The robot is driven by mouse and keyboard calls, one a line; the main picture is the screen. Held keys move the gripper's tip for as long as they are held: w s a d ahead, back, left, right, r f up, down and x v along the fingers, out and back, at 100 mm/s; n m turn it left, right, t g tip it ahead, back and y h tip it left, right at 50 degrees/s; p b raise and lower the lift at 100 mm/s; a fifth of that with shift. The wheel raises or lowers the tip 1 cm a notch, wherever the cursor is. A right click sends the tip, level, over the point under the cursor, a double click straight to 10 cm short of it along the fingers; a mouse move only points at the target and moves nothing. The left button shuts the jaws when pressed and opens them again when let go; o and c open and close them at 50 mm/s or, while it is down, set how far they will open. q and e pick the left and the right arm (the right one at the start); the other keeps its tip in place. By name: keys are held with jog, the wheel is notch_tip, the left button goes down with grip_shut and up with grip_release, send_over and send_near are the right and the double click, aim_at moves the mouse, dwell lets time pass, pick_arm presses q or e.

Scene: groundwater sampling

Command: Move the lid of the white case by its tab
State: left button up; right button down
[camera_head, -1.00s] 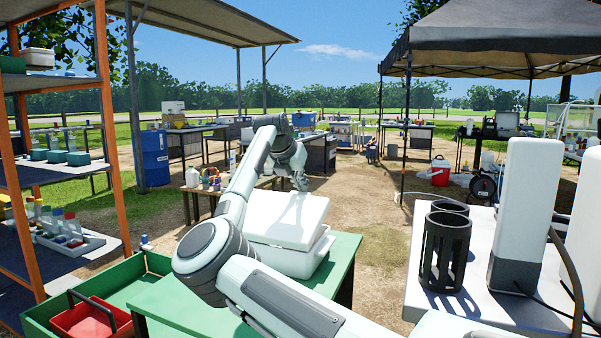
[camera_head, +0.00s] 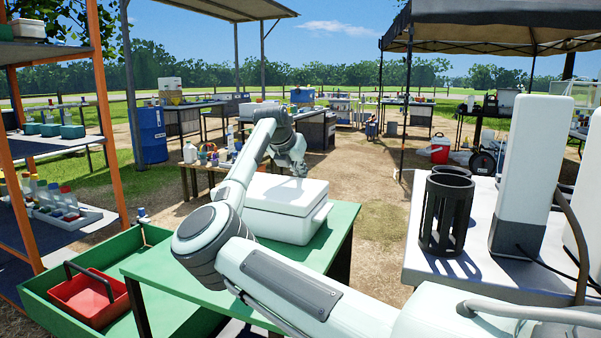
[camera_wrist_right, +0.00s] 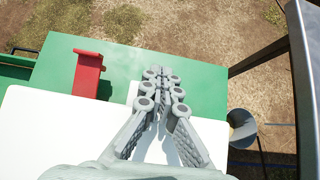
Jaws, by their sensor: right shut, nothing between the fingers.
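The white case (camera_head: 296,222) stands on the green table (camera_head: 165,285), with its lid (camera_head: 280,190) down flat on its body. My right gripper (camera_head: 300,172) is just above the lid's far side, with my arm crossing in front of the case's left part. In the right wrist view, the shut, empty fingers (camera_wrist_right: 160,74) reach over the edge of the white lid (camera_wrist_right: 35,130). A red tab-like piece (camera_wrist_right: 88,72) sticks out at the lid's edge, left of the fingers and apart from them. My left gripper is not in view.
A green tray (camera_head: 62,283) holding a red carrier (camera_head: 92,298) is left of the table. An orange-framed shelf (camera_head: 108,120) stands at far left. On the right, a grey-white table (camera_head: 420,270) bears a black slotted holder (camera_head: 446,215). Bare ground lies behind the case.

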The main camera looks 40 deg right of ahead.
jog(key=shift+r, duration=0.1)
jog(key=shift+r, duration=0.25)
notch_tip(320, 180, up, 4)
jog(key=shift+r+p, duration=0.2)
jog(key=shift+p, duration=1.05)
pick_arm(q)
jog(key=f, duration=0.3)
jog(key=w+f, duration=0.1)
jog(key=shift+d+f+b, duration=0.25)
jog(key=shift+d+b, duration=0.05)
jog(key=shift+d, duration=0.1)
pick_arm(e)
notch_tip(320, 180, up, 9)
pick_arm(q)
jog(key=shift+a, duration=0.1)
pick_arm(e)
jog(key=shift+s+a+f, duration=0.1)
jog(key=shift+a, duration=0.05)
